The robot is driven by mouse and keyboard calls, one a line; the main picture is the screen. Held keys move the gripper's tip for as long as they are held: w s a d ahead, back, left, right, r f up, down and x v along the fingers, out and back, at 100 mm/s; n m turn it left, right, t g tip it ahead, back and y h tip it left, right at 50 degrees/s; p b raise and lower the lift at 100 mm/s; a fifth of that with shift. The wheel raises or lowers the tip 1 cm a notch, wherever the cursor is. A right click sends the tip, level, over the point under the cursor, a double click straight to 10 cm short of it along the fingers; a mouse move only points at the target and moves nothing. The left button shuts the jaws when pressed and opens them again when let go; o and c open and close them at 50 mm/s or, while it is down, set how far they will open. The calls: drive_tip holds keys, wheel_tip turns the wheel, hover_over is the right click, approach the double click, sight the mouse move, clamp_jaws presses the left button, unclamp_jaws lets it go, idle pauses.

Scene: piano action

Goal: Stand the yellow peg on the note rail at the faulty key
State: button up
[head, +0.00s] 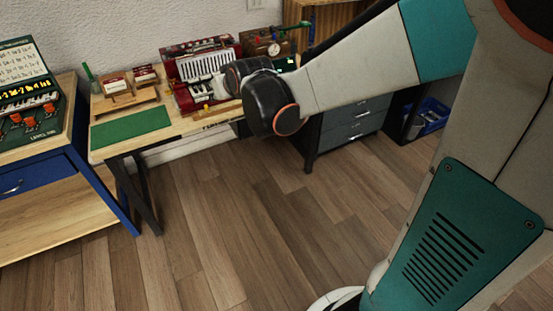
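In the head view, a small red piano-action model (182,99) with white keys (200,92) stands on the wooden workbench, partly covered by my arm. A tiny yellow spot (207,107) shows at its front edge; it is too small to tell whether this is the yellow peg. I cannot make out the note rail or which key is faulty. My arm reaches in from the right, its dark wrist joints in front of the model's right side.
The workbench also bears a green mat (130,128), wooden racks with red blocks (118,86), and a brown box with a gauge (262,42). A blue-framed table (45,177) with a green case (28,85) stands left. Grey drawers (351,123) stand right. The floor in front is clear.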

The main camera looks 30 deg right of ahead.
drive_tip(key=s+f+g, duration=0.1)
drive_tip(key=s+g, duration=0.3)
drive_tip(key=s, duration=2.6)
drive_tip(key=shift+d+f, duration=0.15)
drive_tip(key=shift+d, duration=0.1)
